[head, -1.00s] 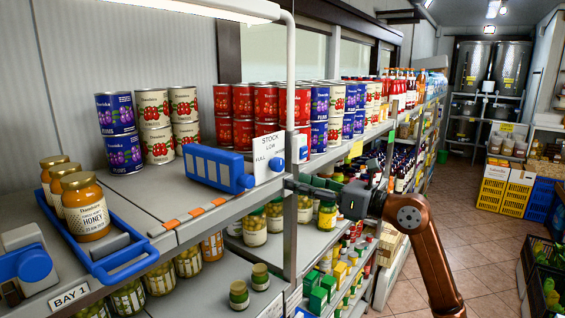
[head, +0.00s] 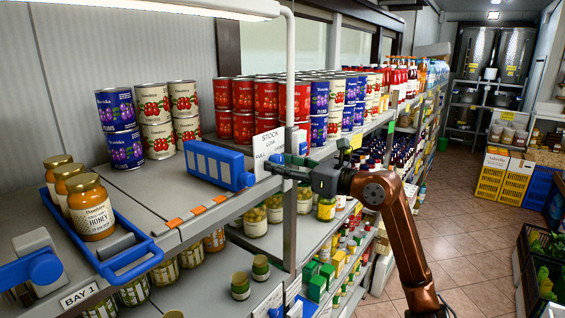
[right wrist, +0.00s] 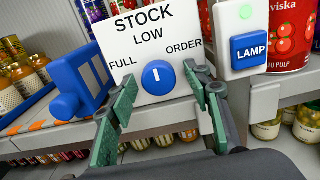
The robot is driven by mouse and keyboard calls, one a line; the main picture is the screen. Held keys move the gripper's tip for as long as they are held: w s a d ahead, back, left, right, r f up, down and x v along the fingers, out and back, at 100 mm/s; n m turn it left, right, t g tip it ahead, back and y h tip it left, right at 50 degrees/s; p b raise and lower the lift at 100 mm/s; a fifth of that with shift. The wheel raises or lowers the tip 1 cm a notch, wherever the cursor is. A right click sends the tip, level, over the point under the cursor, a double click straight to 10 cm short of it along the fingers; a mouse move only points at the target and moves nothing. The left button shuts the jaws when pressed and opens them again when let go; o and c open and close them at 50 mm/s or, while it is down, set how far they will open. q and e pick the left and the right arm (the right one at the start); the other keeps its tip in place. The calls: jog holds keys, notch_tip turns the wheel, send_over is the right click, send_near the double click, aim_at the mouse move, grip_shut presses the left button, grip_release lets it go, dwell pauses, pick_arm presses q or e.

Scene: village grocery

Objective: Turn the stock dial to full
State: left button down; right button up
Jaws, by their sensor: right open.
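The stock dial (right wrist: 157,77) is a round blue knob with a short white mark, on a white plate (right wrist: 150,30). The plate reads STOCK, LOW, FULL on the left and ORDER on the right. The mark points up, toward LOW. The plate also shows in the head view (head: 268,146), where my gripper hides the dial. My right gripper (right wrist: 165,84) is open, its green-padded fingers on either side of the dial in the right wrist view. I cannot tell whether they touch it. In the head view, the right gripper (head: 280,169) is in front of the plate. My left gripper is not in view.
A blue LAMP button (right wrist: 250,49) sits just right of the dial. A blue slotted unit (head: 215,165) stands just left of the plate. A white post (head: 290,90) rises beside it. Cans (head: 245,95) and a blue tray of honey jars (head: 125,262) stand on the shelf.

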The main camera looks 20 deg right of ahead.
jog(key=c, duration=1.1)
jog(key=n+b, duration=0.1)
jog(key=n, duration=0.2)
jog(key=shift+d, duration=0.1)
jog(key=n+b, duration=0.1)
jog(key=n, duration=0.1)
jog(key=shift+n, duration=0.3)
jog(key=n+b, duration=0.1)
jog(key=n, duration=0.2)
jog(key=shift+r, duration=0.1)
jog(key=shift+n, duration=1.6)
